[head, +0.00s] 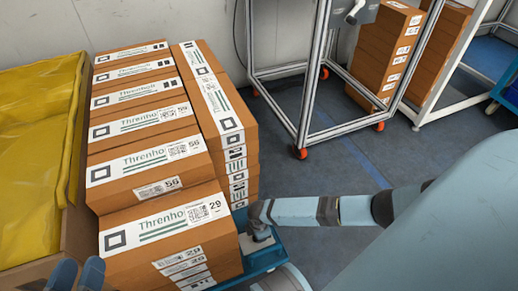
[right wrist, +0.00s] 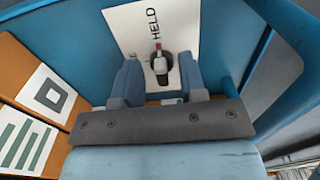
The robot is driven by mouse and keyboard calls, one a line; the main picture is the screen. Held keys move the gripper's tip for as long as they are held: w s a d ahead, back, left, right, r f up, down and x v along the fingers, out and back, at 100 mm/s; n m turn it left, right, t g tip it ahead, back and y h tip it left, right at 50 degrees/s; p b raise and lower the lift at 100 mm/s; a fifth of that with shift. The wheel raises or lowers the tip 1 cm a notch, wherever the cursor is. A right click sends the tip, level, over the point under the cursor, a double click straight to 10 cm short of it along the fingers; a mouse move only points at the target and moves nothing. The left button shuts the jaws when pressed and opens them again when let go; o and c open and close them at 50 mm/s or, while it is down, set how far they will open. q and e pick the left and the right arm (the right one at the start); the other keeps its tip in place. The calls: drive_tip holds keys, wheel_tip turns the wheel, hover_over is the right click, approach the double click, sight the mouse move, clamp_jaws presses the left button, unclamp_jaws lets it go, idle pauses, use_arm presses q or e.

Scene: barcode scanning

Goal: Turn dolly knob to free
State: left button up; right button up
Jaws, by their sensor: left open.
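The dolly (head: 262,258) is a blue platform under the stacked boxes. Its knob (right wrist: 159,66) shows in the right wrist view, with a dark round base, a pale handle and a red mark at its upper end. The knob sits on a white label (right wrist: 128,22) reading "HELD" beside the red end; another word is mostly hidden by a finger. My right gripper (right wrist: 160,80) is open, one finger on each side of the knob with visible gaps. In the head view, my right gripper (head: 258,225) is low at the dolly's corner. My left gripper (head: 78,275) is open at the bottom left.
Several brown boxes (head: 165,222) are stacked on the dolly, close to the right gripper. A carton with yellow lining (head: 35,150) stands at left. A metal frame on orange casters (head: 300,120) stands behind. The grey floor between is clear.

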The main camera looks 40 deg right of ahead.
drive_tip(key=shift+f, duration=0.3)
clamp_jaws()
